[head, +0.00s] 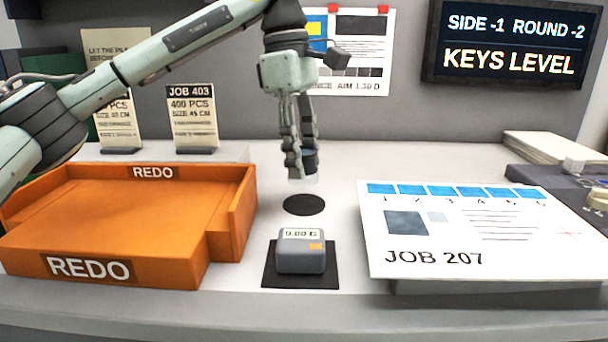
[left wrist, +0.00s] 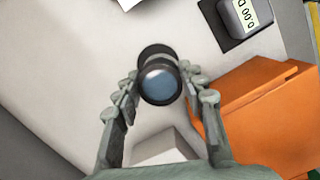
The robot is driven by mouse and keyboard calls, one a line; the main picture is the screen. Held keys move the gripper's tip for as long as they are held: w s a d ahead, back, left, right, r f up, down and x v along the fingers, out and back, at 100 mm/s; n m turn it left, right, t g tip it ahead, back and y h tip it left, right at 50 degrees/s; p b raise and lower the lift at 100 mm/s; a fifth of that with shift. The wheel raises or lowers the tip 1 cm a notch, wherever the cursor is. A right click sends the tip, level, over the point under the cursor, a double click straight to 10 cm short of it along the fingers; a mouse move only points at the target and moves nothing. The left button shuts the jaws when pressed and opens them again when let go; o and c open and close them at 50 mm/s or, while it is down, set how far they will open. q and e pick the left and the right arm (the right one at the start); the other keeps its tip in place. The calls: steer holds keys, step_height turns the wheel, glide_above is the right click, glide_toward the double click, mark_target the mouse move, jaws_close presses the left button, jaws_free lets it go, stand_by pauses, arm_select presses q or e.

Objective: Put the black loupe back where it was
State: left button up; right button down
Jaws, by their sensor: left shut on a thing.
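My left gripper (head: 301,168) hangs pointing down at the middle of the counter, shut on the black loupe (head: 311,160). Its fingers hide part of the loupe in the head view; a pale clear lower end shows beneath them. In the left wrist view the loupe (left wrist: 160,82), with its round glass, sits between the two fingers. A flat black round spot (head: 304,205) lies on the counter below the loupe, with a visible gap between them in the head view. My right gripper is not in view.
A grey meter (head: 300,257) stands on a black square mat (head: 271,279) in front of the spot. An orange REDO tray (head: 226,210) stands left. A JOB 207 sheet (head: 480,232) lies right. Card stands (head: 192,118) are at the back left. Bare counter surrounds the spot.

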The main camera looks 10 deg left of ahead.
mark_target(304, 180)
arm_select(q)
steer(key=shift+w+f, duration=0.2)
steer(key=shift+w, duration=0.1)
steer(key=shift+f, duration=0.25)
step_height(304, 180, down, 3)
steer(key=shift+f, duration=0.25)
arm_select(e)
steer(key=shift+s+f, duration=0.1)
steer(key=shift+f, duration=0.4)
arm_select(q)
steer(key=shift+f, duration=0.15)
steer(key=o, duration=1.1)
steer(key=shift+o, duration=0.2)
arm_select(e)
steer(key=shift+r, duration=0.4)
